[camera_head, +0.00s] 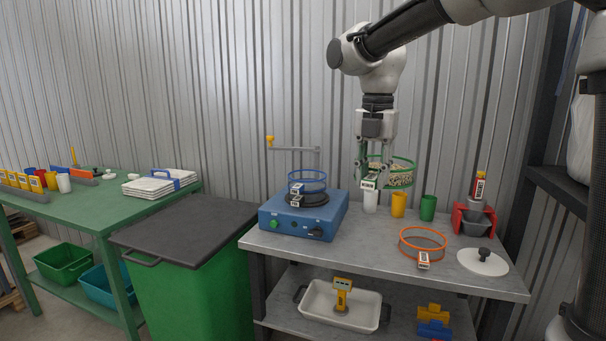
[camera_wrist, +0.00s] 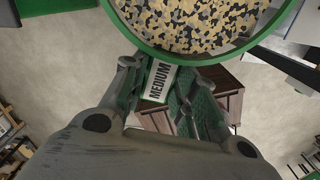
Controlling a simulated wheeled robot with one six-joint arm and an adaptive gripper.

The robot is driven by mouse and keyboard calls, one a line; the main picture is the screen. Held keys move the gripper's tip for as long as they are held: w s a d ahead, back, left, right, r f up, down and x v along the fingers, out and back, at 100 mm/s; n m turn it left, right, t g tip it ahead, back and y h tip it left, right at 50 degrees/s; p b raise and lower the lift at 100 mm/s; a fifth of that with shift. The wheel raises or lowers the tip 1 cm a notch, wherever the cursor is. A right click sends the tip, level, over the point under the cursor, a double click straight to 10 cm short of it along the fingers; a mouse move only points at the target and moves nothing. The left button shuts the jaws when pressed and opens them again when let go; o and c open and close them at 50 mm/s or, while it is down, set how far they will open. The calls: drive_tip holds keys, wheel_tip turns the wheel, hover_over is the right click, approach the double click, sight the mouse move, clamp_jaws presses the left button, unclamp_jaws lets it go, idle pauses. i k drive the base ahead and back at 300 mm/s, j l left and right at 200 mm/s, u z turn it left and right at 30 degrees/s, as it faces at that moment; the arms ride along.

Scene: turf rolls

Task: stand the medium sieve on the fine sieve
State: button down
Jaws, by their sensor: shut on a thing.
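The medium sieve (camera_head: 402,176) has a green rim and holds beige and dark granules. In the wrist view its rim (camera_wrist: 238,61) fills the top, and its white tab (camera_wrist: 160,80) reads MEDIUM. My gripper (camera_head: 371,181) is shut on this tab and holds the sieve in the air above the back of the grey bench. A blue-rimmed sieve (camera_head: 313,187), likely the fine sieve, sits on the blue shaker (camera_head: 277,225), to the left of and below my gripper. Its label is too small to read.
An upright rod with a yellow-knobbed arm (camera_head: 292,148) stands behind the blue sieve. White, yellow (camera_head: 398,204) and green (camera_head: 428,207) cups stand below the held sieve. An orange sieve (camera_head: 402,250) and a white lid (camera_head: 482,262) lie at the bench's right.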

sight(305, 177)
drive_tip(key=i+j, duration=0.25)
drive_tip(key=i, duration=0.15)
drive_tip(key=i+j, duration=0.25)
drive_tip(key=i, duration=0.15)
drive_tip(key=i+j, duration=0.3)
drive_tip(key=i, duration=0.1)
